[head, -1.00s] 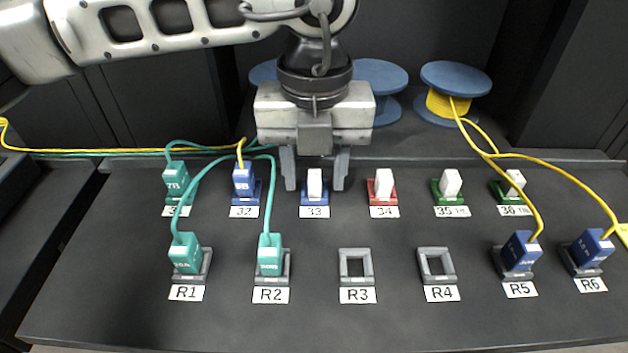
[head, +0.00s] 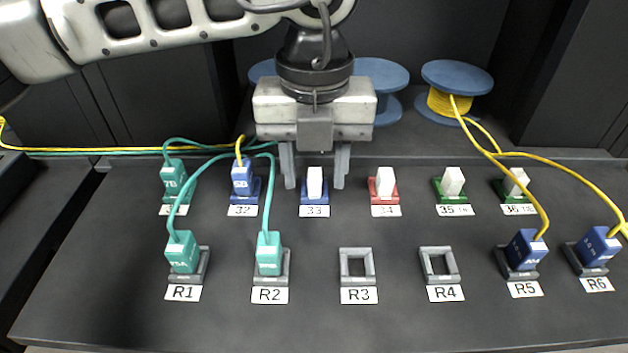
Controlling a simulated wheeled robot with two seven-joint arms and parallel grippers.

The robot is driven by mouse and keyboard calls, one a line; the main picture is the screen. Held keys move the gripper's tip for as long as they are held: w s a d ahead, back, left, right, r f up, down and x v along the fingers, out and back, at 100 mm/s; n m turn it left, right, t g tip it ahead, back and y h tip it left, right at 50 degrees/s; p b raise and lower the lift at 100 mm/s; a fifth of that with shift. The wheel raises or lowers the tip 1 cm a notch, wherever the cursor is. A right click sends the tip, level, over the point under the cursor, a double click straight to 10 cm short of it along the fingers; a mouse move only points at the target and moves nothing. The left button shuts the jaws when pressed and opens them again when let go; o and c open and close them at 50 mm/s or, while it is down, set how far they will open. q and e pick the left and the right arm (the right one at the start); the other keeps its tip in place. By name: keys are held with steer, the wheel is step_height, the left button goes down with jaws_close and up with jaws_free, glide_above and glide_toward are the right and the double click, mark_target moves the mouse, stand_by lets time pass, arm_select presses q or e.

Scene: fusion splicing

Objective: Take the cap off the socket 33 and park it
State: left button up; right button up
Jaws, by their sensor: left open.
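The white cap (head: 315,181) stands upright in the blue socket 33 (head: 314,198), behind its printed label, in the back row. My left gripper (head: 315,184) is open and points down from above. Its two grey fingers stand left and right of the cap, with a visible gap on each side. The cap is not gripped. My right gripper does not show.
Capped sockets 34 (head: 385,188), 35 (head: 453,187) and 36 (head: 514,187) stand to the right. Plug 32 (head: 242,179) with a yellow cable is close on the left. Front holders R3 (head: 357,267) and R4 (head: 438,265) are empty. Cabled plugs fill R1, R2, R5 and R6. Spools (head: 457,78) stand behind.

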mark_target(315, 173)
arm_select(q)
jaws_close()
steer(key=shift+r, duration=0.1)
steer(key=shift+r+p, duration=1.45)
steer(key=shift+r, duration=1.5)
